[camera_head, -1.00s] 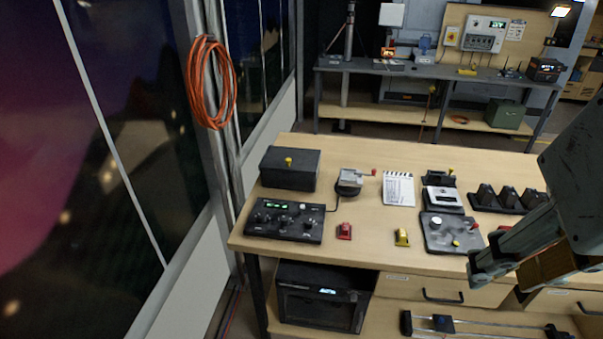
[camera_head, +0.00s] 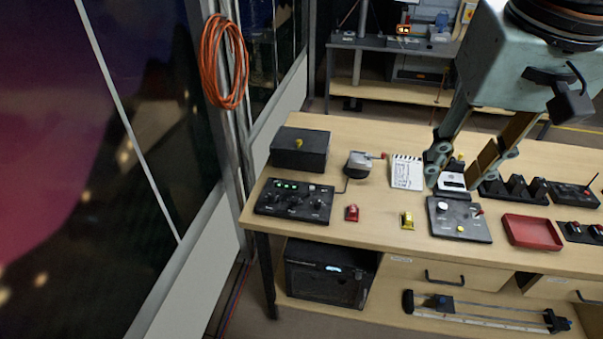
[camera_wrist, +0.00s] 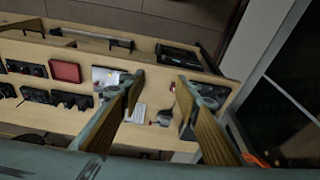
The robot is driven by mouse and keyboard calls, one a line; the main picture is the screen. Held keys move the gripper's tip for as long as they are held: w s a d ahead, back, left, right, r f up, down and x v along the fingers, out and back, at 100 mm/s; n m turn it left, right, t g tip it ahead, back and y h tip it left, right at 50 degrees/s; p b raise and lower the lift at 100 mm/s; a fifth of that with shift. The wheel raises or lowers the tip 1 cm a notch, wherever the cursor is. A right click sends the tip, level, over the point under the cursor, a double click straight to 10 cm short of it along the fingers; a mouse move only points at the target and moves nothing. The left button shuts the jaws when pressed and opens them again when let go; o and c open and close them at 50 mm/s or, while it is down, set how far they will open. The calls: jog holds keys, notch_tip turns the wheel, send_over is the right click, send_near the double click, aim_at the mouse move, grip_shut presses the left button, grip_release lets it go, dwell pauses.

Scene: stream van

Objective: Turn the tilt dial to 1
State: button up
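A black control panel (camera_head: 293,200) with green displays and several knobs lies on the left of the wooden bench. A dark grey panel (camera_head: 459,218) has a white knob (camera_head: 442,207), a yellow button and a red-tipped lever. Labels are too small to read, so I cannot tell which knob is the tilt dial. My gripper (camera_head: 463,180) is open and empty above the bench, in front of the grey panel's back area, touching nothing that I can see. In the wrist view its two fingers (camera_wrist: 160,80) stand wide apart.
A red tray (camera_head: 531,232) lies to the right. Bare wood shows along the front edge.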

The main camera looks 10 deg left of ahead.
jog(key=w+a+f+p, duration=0.25)
jog(key=w+a, duration=0.45)
jog(key=w, duration=0.5)
jog(key=n+g+p, duration=0.1)
jog(key=g+p, duration=0.2)
jog(key=p, duration=0.5)
send_over(294, 199)
notch_tip(294, 199, down, 23)
jog(key=shift+a+f+h, duration=0.1)
jog(key=shift+a+h, duration=0.3)
jog(key=shift+f, duration=0.15)
jog(key=shift+w+d+f+p, duration=0.1)
jog(key=shift+f+p, duration=0.25)
jog(key=shift+f, duration=1.9)
jog(key=shift+s+d+f+p, duration=0.15)
jog(key=shift+f+p, duration=0.15)
jog(key=shift+f, duration=1.9)
jog(key=shift+w+d+f+p, duration=0.15)
jog(key=shift+f+p, duration=0.2)
jog(key=shift+f, duration=1.9)
jog(key=shift+c, duration=0.7)
